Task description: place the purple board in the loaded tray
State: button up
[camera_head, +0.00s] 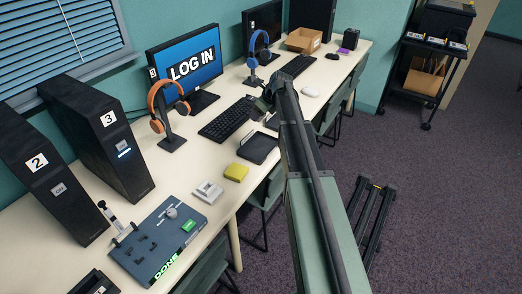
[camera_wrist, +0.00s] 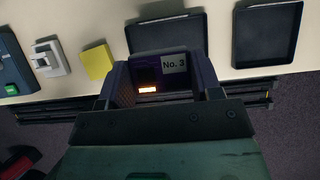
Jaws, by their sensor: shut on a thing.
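My gripper (camera_head: 264,100) is over the desk beyond the near black tray (camera_head: 257,150). In the wrist view my gripper (camera_wrist: 162,85) is shut on a dark purplish board (camera_wrist: 150,72) with a "No. 3" label and an orange light. The board is above the front of the desk and apart from the trays, as far as I can tell. Two flat black trays show there, one behind the board (camera_wrist: 165,32) and one to its right (camera_wrist: 267,36); both look empty. A black tray (camera_head: 95,284) at the lower left seems to hold something, partly cut off.
A yellow block (camera_head: 236,172), a white switch device (camera_head: 208,191) and a grey "DONE" panel (camera_head: 158,243) stand along the desk front. Keyboards, headphone stands and monitors stand behind. A small purple thing (camera_head: 343,51) lies far back. A cart (camera_head: 430,65) is at the upper right.

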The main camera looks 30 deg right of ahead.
aim_at(256, 147)
notch_tip(256, 147, down, 16)
jog(key=b, duration=1.4)
jog(key=shift+f, duration=0.25)
jog(key=shift+r+p, duration=0.3)
jog(key=shift+p, duration=0.05)
jog(key=shift+f, duration=0.2)
jog(key=o, duration=1)
jog(key=shift+r, duration=0.1)
